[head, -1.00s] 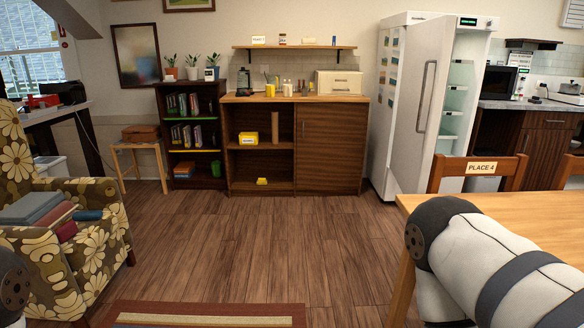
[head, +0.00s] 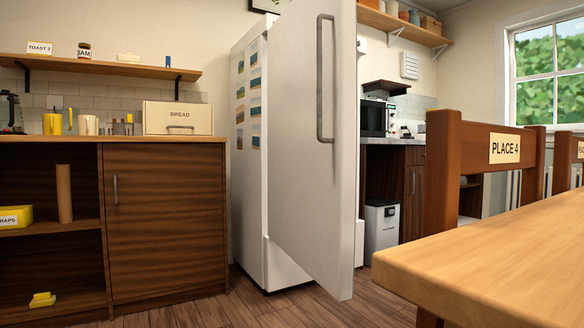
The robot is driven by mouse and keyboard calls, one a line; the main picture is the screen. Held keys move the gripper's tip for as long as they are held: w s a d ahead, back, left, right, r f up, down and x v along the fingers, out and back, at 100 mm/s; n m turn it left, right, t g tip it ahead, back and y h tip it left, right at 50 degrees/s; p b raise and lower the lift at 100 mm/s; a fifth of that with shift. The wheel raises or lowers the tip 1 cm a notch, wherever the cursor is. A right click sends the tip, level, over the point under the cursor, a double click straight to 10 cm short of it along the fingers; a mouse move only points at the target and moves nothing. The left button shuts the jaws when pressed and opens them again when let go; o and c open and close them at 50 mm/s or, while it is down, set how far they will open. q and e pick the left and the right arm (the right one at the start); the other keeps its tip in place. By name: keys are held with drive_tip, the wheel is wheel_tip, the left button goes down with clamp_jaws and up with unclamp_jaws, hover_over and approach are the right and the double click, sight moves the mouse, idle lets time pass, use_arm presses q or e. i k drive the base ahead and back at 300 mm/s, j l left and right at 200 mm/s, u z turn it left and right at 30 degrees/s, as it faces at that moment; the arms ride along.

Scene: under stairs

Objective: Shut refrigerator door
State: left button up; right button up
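The white refrigerator (head: 251,190) stands in the middle of the head view, with several coloured labels on its left side. Its door (head: 302,110) stands open and swings out toward me, hiding the refrigerator's inside. A long grey vertical handle (head: 321,80) is on the door's outer face, near its free edge. Neither of my grippers is in view.
A wooden table (head: 500,260) fills the lower right, with a chair labelled PLACE 4 (head: 478,150) close to the door's right. A brown cabinet (head: 165,220) stands left of the refrigerator. Some bare floor (head: 345,305) shows below the door.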

sight(312, 56)
drive_tip(key=i, duration=0.2)
drive_tip(key=i+j, duration=0.15)
drive_tip(key=j, duration=0.15)
drive_tip(key=i+j+z, duration=0.1)
drive_tip(key=j, duration=0.25)
drive_tip(key=i+j, duration=0.15)
drive_tip(key=j, duration=0.15)
drive_tip(key=i+j, duration=0.1)
drive_tip(key=j, duration=0.25)
drive_tip(key=z, duration=0.05)
